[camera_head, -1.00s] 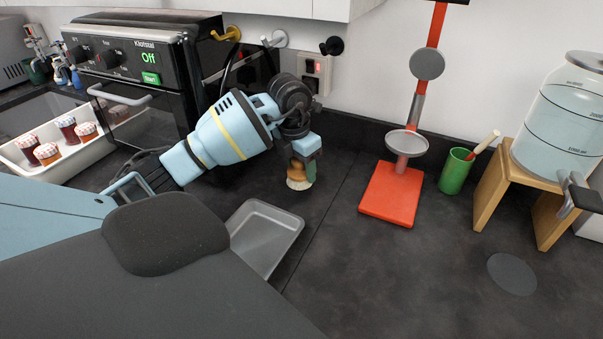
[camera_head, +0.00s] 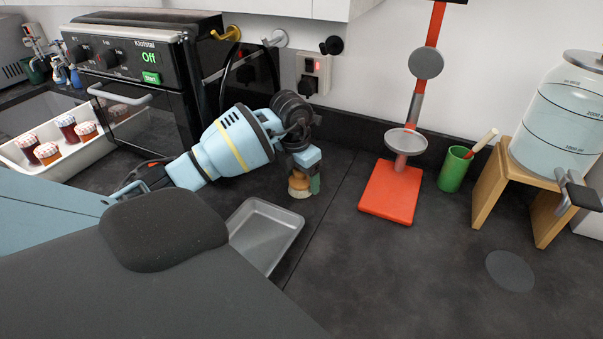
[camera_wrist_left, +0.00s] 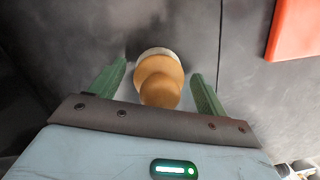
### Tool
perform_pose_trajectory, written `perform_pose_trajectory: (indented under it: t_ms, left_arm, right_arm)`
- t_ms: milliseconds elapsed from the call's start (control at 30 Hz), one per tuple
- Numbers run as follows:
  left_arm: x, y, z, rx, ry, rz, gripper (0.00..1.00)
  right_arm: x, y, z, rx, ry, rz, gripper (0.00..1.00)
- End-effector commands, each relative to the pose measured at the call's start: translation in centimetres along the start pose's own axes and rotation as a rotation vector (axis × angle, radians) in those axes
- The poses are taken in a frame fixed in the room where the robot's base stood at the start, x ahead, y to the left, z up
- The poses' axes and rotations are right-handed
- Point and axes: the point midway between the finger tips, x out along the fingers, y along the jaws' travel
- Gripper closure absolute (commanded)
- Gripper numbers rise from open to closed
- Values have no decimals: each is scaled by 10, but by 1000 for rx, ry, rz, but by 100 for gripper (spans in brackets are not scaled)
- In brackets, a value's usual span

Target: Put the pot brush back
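The pot brush (camera_head: 298,190), with a round wooden knob and a pale bristle ring, is upright at the dark counter, right of the grey tray. My left gripper (camera_head: 303,182) points down over it. In the left wrist view the brush (camera_wrist_left: 160,82) sits between the two green fingers (camera_wrist_left: 160,72), with visible gaps beside the knob. The gripper is open around it. The bristle underside is hidden, so contact with the counter is hard to confirm. My right gripper is not in view.
A shallow grey tray (camera_head: 284,237) lies just left of the brush. A red-based stand (camera_head: 389,194), a green cup (camera_head: 454,170) and a wooden stand (camera_head: 487,187) with a glass dispenser (camera_head: 562,125) are to the right. An oven (camera_head: 150,100) stands behind my arm. The front-right counter is mostly clear.

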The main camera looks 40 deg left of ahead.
Motion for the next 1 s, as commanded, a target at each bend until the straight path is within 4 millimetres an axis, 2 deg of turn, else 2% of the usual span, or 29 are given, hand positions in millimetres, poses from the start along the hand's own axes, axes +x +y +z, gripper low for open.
perform_pose_trajectory:
  t_ms: [267,367,700,833,1000]
  left_arm:
    - [-4,0,1,0,-1,0,24]
    - [-13,0,2,0,-4,1,24]
    - [-64,0,1,1,-1,1,24]
    - [-74,0,1,0,1,1,24]
    - [-78,0,0,0,2,-1,24]
  right_arm:
    - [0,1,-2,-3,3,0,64]
    - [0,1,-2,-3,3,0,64]
    - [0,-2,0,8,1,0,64]
    - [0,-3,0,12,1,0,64]
    - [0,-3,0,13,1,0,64]
